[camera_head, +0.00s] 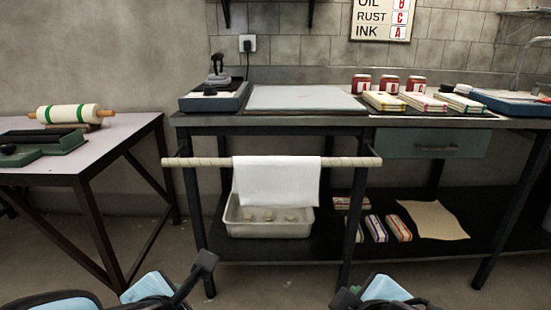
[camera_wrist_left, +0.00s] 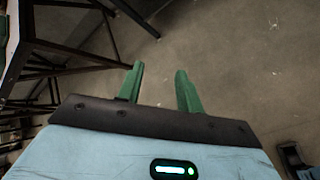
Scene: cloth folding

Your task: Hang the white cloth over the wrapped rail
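My right gripper's fingers cannot be made out.
Below the cloth, a pale tray (camera_head: 240,228) with several blocks sits on the bench's dark lower shelf (camera_head: 330,240). A side table (camera_head: 110,128) with a roller (camera_head: 70,114) stands left. Red-labelled jars (camera_head: 389,84) stand on the benchtop. Floor between bench and arms is clear.

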